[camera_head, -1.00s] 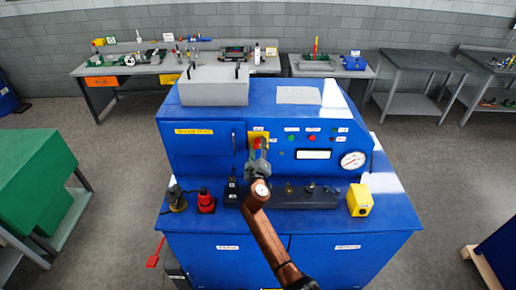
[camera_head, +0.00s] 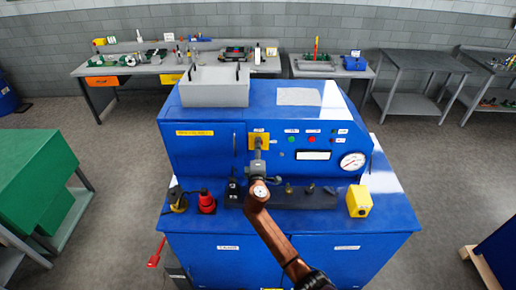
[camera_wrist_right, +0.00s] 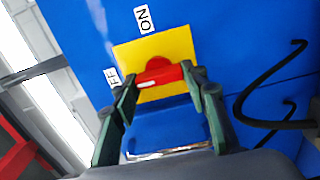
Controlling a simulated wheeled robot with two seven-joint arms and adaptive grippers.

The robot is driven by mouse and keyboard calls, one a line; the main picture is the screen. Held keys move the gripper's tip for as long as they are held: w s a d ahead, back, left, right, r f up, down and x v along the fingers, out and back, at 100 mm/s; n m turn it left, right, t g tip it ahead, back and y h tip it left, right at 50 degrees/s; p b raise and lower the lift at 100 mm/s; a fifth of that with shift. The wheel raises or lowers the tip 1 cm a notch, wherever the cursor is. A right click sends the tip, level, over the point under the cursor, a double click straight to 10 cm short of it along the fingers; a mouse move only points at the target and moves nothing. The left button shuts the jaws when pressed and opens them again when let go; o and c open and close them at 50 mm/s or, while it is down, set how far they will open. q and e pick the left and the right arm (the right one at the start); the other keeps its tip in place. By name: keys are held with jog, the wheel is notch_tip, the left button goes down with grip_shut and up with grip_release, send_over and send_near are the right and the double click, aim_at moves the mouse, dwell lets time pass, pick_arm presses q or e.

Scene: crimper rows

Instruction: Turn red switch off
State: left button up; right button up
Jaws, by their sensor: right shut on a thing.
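The red switch (camera_wrist_right: 160,72) is a red rotary knob on a yellow plate (camera_wrist_right: 185,45) in the right wrist view. Its bar lies nearly level in that view, and a white mark on its left end faces the partly hidden label ending in "FF" (camera_wrist_right: 112,77). The "ON" label (camera_wrist_right: 143,18) is above the plate. My right gripper (camera_wrist_right: 160,80) is shut on the knob, one finger at each end of the bar. In the head view my right gripper (camera_head: 258,158) covers the knob in front of the yellow plate (camera_head: 266,137). My left gripper is not in view.
The blue machine (camera_head: 200,155) carries a pressure gauge (camera_head: 352,161), a green and a red button. A red plunger-like part (camera_head: 206,203) and a yellow block (camera_head: 360,201) stand on its ledge near my arm. A grey bin (camera_head: 213,93) sits on top.

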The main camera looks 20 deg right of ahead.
jog(key=shift+f, duration=0.1)
dwell(0.5)
jog(key=o, duration=1.2)
jog(key=shift+c, duration=0.2)
jog(key=shift+s+a, duration=0.1)
jog(key=v, duration=1.2)
